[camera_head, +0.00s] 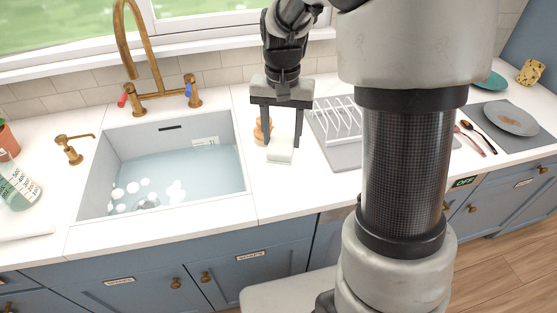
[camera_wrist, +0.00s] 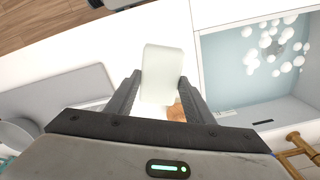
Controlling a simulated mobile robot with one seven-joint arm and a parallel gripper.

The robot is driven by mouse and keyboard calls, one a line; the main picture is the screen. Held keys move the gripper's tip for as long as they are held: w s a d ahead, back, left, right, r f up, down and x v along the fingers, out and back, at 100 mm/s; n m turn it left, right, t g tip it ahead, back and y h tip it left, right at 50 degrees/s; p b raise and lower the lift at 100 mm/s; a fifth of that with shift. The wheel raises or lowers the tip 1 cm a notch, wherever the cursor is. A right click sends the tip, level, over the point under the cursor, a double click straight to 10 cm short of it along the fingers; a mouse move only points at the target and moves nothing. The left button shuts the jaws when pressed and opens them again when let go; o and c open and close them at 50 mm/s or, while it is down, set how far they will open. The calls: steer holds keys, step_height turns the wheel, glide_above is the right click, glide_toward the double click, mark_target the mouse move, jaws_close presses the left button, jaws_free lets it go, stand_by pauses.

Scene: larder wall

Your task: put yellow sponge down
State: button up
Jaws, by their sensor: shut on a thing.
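The sponge (camera_head: 280,150) looks pale cream, nearly white, in both views. My gripper (camera_head: 281,140) points down over the white counter between the sink and the dish rack, with the sponge between its fingers. In the wrist view the sponge (camera_wrist: 162,72) shows between the two dark fingers of my gripper (camera_wrist: 160,88) and sticks out past their tips. I cannot tell whether its underside touches the counter.
An orange-brown object (camera_head: 260,131) stands just behind my gripper, partly hidden. The sink (camera_head: 100,165) with water and suds is on the left. A white dish rack (camera_head: 338,118) on a grey mat is on the right. The counter (camera_head: 290,190) in front is clear.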

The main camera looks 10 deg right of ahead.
mark_target(282, 141)
steer(key=f, duration=0.4)
steer(key=shift+s+f, duration=0.2)
steer(key=shift+f, duration=0.15)
steer(key=shift+f+b, duration=0.4)
steer(key=shift+f, duration=1.6)
steer(key=shift+f, duration=0.1)
steer(key=o, duration=0.9)
